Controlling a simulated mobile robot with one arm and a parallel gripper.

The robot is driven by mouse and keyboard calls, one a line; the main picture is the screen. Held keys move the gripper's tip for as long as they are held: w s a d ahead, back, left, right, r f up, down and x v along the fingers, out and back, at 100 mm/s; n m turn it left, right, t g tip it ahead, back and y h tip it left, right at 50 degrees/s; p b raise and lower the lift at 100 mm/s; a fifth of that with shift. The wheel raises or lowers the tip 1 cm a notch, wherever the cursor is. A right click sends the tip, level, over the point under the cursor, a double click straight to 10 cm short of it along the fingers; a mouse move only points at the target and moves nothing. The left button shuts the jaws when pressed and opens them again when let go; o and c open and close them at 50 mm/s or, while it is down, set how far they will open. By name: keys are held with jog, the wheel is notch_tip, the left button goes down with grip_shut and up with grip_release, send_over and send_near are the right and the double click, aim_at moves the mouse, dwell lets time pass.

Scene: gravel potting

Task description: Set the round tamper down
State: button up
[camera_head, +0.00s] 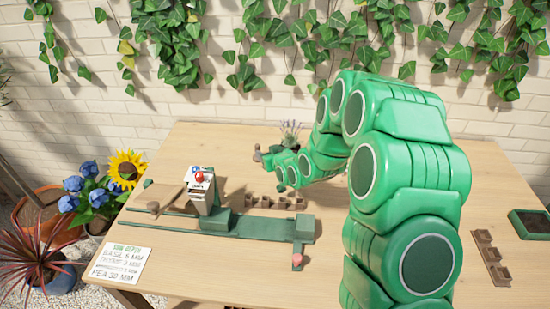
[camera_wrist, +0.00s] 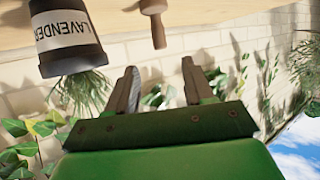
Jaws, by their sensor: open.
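The round tamper (camera_wrist: 157,28) stands on the table in the wrist view, which is upside down. Its wide wooden head meets the tabletop and its handle points up, away from the table. My gripper (camera_wrist: 159,72) is open and empty. Its two fingers point toward the tamper, and the handle's end lies just beyond the fingertips, between them in the picture and apart from both. In the head view a small wooden piece, apparently the tamper (camera_head: 257,153), shows left of my wrist; my arm hides much of that area.
A black pot labelled LAVENDER (camera_wrist: 66,38) stands beside the tamper; its plant (camera_head: 291,130) shows in the head view. A green rail fixture (camera_head: 262,228) and brown seed blocks (camera_head: 275,202) lie nearer. The back-left tabletop is clear. Ivy hangs on the brick wall behind.

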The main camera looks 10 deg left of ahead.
jog(key=s+d+r+m+g+h, duration=0.1)
jog(key=s+d+r+g+h, duration=0.1)
jog(key=s+d+r, duration=0.35)
jog(key=s+d+r+m+g+h, duration=0.1)
jog(key=s+d+r+g+h, duration=0.15)
jog(key=s+d, duration=0.55)
jog(key=s+d+r+m+g+h, duration=0.1)
jog(key=s+d+r+g+h, duration=0.1)
jog(key=s+d+r, duration=0.35)
jog(key=s+d+r+m+g, duration=0.1)
jog(key=s+d+r+g, duration=0.1)
jog(key=s, duration=0.8)
jog(key=s+d+r+m+g, duration=0.1)
jog(key=s+d+g, duration=0.1)
jog(key=s, duration=0.9)
jog(key=s+d+r+m+g, duration=0.1)
jog(key=s+d+r+g, duration=0.1)
jog(key=s, duration=0.9)
jog(key=shift+s+d+r+g+h, duration=0.25)
jog(key=shift+r+g+h, duration=0.1)
jog(key=shift+g, duration=0.1)
